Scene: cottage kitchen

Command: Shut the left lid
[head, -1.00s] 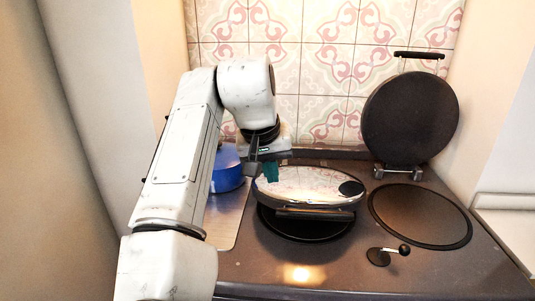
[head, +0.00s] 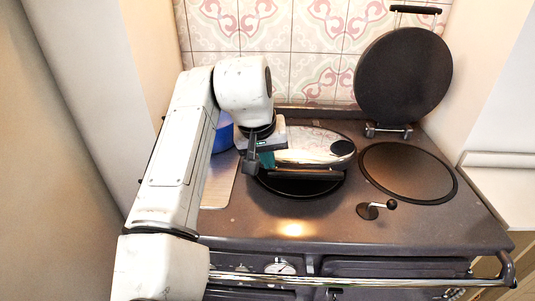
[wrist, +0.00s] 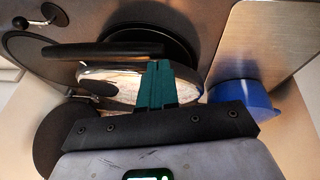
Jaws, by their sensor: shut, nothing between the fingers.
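The left lid (head: 312,143) is round with a mirror-like chrome top and a dark bar handle (head: 305,174) at its front. It is tilted above the dark left hotplate (head: 295,187), a gap showing below its front edge. It also shows in the wrist view (wrist: 125,83), with its handle (wrist: 103,52). My gripper (head: 267,160) is at the lid's left side, with its teal fingers shut and empty. In the wrist view the fingers (wrist: 160,65) overlap the lid's shiny top. I cannot tell whether they touch it.
The right lid (head: 404,72) stands upright behind the bare right hotplate (head: 408,172). A small black-knobbed lever (head: 374,209) stands in front. A blue pot (head: 222,134) is left of my gripper. A chrome rail (head: 370,282) runs along the stove's front.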

